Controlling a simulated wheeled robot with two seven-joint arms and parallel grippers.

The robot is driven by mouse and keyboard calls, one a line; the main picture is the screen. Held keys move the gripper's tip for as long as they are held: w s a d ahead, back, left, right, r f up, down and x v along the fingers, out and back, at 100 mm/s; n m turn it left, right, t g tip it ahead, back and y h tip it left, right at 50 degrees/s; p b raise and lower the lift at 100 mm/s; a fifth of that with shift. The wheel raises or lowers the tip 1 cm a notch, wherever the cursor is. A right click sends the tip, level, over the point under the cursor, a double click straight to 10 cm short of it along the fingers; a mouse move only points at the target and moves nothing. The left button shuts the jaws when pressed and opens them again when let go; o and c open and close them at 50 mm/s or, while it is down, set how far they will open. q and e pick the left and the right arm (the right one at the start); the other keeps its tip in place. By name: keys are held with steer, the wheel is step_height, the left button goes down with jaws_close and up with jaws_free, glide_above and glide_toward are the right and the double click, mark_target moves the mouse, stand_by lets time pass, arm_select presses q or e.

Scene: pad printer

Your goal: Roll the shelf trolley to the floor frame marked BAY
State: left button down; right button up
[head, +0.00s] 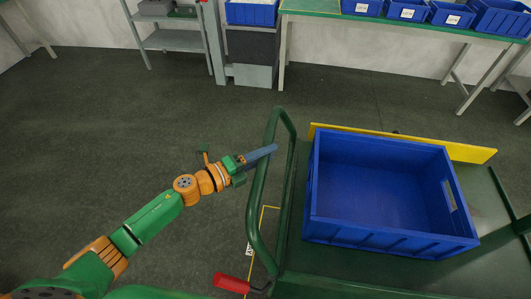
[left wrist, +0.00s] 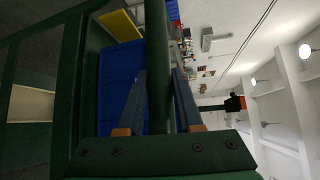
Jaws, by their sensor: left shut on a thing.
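The green shelf trolley (head: 290,262) stands at the right of the head view, with a large blue bin (head: 385,238) on its deck. My left gripper (head: 264,153) is shut on the trolley's green upright push handle (head: 256,205). The left wrist view shows the handle bar (left wrist: 157,50) between its two fingers. A yellow floor frame (head: 264,225) shows in part beside and behind the handle, with a white label (head: 249,249) that is too covered to read in full. The rest of the frame is hidden by the trolley. My right gripper is not in view.
A red grip (head: 231,283) sticks out low by the trolley's handle. A yellow board (head: 470,152) runs along the bin's far side. A grey shelf (head: 178,40) and a green-topped table (head: 330,7) with blue bins stand along the back wall. The floor at left is clear.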

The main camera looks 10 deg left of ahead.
arm_select(q)
steer(key=c, duration=0.6)
jaws_free()
steer(key=shift+w, duration=0.1)
steer(key=shift+a, duration=0.1)
steer(key=b+v, duration=0.1)
steer(key=v, duration=0.6)
